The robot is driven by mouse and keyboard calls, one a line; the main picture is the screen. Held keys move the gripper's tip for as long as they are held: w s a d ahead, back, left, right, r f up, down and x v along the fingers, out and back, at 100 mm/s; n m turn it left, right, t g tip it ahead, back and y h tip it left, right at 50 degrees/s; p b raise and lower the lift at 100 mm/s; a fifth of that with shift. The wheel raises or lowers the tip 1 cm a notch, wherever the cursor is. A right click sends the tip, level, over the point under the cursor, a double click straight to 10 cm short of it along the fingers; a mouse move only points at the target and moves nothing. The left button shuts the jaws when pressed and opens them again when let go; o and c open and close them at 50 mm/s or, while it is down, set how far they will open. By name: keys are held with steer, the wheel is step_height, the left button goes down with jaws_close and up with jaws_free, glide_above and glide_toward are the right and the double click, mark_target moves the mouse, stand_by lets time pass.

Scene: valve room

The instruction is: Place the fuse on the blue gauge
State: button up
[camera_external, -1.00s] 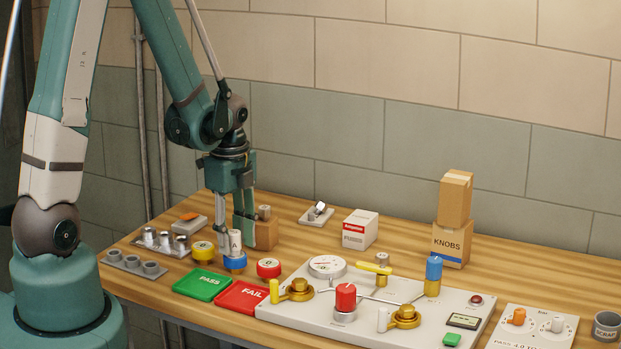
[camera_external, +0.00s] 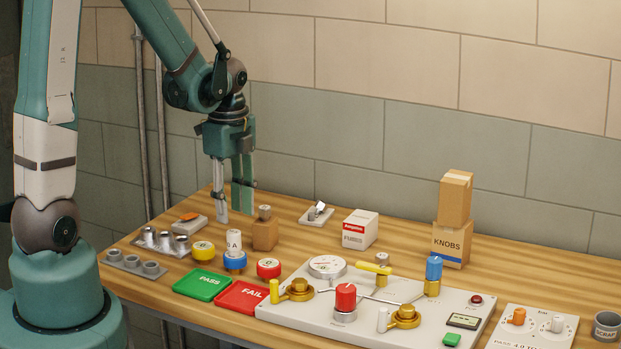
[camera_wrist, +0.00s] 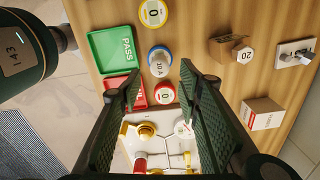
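The white cylindrical fuse (camera_external: 234,241), its label partly legible and ending in "A", stands upright on top of the blue gauge (camera_external: 235,263) at the left of the table. In the wrist view the fuse (camera_wrist: 159,66) is seen from above, with the blue gauge's rim (camera_wrist: 151,52) around it. My gripper (camera_external: 233,199) is above the table, behind and above the fuse and apart from it. In the wrist view my gripper (camera_wrist: 158,75) has its fingers spread wide with nothing between them.
A yellow gauge (camera_external: 203,251) and a red gauge (camera_external: 269,268) flank the blue one. A wooden block (camera_external: 265,236) holding another cylinder stands behind. Green PASS (camera_external: 203,284) and red FAIL (camera_external: 241,297) trays lie in front. A valve panel (camera_external: 420,335) fills the right.

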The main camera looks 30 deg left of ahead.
steer(key=shift+r, duration=2.15)
step_height(320, 180, up, 9)
steer(key=n+t, duration=0.3)
steer(key=n, duration=0.5)
glide_above(233, 232)
steer(key=s+a, duration=0.3)
steer(key=s, duration=0.1)
steer(key=s+a+r+n+t, duration=0.4)
steer(key=s+r+n, duration=0.2)
steer(key=n, duration=0.5)
steer(key=shift+s+a+r+n, duration=0.2)
steer(key=shift+s+r+n, duration=0.15)
steer(key=shift+r, duration=0.4)
